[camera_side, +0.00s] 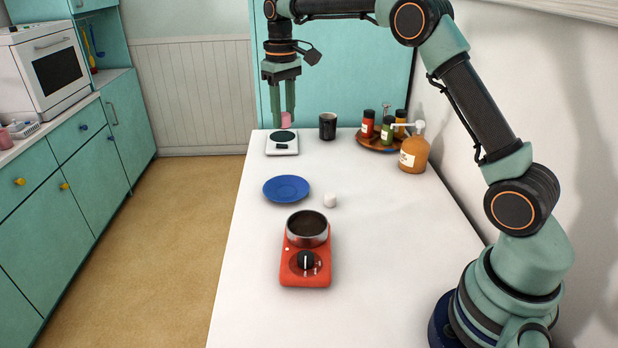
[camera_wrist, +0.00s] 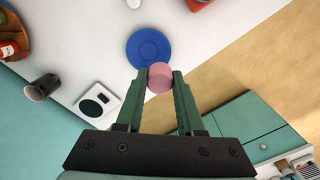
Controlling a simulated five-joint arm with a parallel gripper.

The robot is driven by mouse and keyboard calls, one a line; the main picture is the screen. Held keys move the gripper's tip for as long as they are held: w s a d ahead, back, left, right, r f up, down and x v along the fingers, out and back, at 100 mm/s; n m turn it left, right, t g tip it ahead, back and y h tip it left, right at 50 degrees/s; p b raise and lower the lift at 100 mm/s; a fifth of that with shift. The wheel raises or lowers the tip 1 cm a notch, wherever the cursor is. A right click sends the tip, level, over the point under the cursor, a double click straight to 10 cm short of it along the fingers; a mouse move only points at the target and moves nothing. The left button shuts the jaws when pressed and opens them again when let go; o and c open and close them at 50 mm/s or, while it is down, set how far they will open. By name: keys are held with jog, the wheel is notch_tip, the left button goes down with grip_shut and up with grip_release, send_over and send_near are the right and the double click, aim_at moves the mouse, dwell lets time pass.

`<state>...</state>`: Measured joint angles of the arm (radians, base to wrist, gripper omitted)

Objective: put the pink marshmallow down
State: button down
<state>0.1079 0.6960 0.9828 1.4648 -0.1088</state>
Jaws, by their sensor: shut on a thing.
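The pink marshmallow (camera_side: 286,119) is held between the fingertips of my gripper (camera_side: 282,120), high above the far end of the white table. It also shows in the wrist view (camera_wrist: 160,78), where my gripper (camera_wrist: 160,84) has a finger pressed to each side of it. In the side view the fingers partly cover it. In the side view the marshmallow appears just above a small white scale (camera_side: 282,149) with a dark round plate. A blue plate (camera_side: 286,188) lies flat and empty nearer the middle of the table.
A white marshmallow (camera_side: 330,200) stands beside the blue plate. A red hot plate (camera_side: 305,272) with a metal pan (camera_side: 307,228) is nearer. A dark mug (camera_side: 327,126), a wooden tray (camera_side: 368,146) of bottles and an orange pump bottle (camera_side: 414,155) stand at the back.

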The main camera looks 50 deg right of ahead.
jog(key=shift+w+d, duration=0.3)
jog(key=shift+w, duration=0.3)
jog(key=shift+d+f, duration=0.1)
jog(key=shift+f, duration=0.1)
send_near(286, 198)
notch_tip(286, 198, down, 5)
jog(key=shift+d+f, duration=0.1)
jog(key=shift+f, duration=0.05)
jog(key=shift+f, duration=0.35)
jog(key=c, duration=0.5)
grip_release()
